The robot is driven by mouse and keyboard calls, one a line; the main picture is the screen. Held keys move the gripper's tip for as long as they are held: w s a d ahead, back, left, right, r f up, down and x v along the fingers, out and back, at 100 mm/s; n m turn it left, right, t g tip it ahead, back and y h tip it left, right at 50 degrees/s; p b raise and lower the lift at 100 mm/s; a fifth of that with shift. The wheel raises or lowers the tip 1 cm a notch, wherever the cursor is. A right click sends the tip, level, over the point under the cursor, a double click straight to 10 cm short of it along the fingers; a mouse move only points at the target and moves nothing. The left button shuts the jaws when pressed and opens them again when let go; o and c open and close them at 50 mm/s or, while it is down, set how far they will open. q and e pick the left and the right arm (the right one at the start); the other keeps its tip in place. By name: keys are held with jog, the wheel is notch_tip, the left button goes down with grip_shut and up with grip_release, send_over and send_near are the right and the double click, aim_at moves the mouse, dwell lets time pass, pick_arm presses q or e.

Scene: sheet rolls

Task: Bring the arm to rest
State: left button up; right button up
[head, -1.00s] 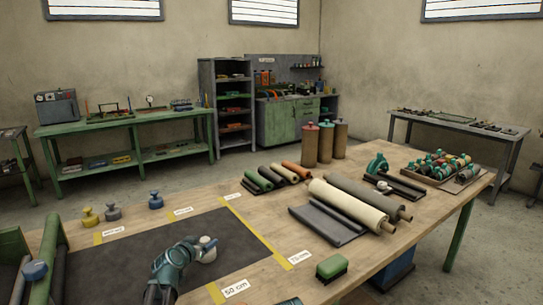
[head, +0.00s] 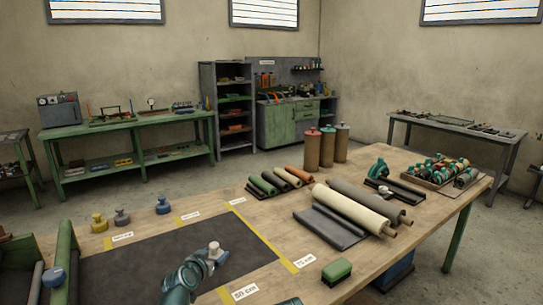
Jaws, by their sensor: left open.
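My left arm comes in from the bottom of the head view, and its gripper (head: 207,258) is over the dark sheet (head: 140,265) on the table. The gripper is open. A pale weight with a knob (head: 215,247) stands on the sheet just beyond the gripper, partly hidden by it. I cannot tell whether they touch. My right gripper is not in view; only a small teal piece shows at the bottom edge.
Yellow (head: 98,222), grey (head: 122,217) and blue (head: 162,206) weights stand behind the sheet. A cream roll (head: 348,208) and other rolls lie to the right, with a green brush (head: 337,271) in front. A green-sided rack (head: 66,250) stands at the left.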

pick_arm(q)
jog(key=d+p+v, duration=0.1)
jog(key=p+v, duration=0.1)
jog(key=v, duration=0.4)
jog(key=shift+s+d+n+y, duration=0.3)
jog(key=shift+y, duration=0.1)
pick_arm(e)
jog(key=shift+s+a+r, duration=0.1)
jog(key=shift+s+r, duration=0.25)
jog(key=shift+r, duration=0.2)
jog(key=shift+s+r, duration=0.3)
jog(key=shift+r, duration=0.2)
pick_arm(q)
jog(key=shift+f, duration=0.15)
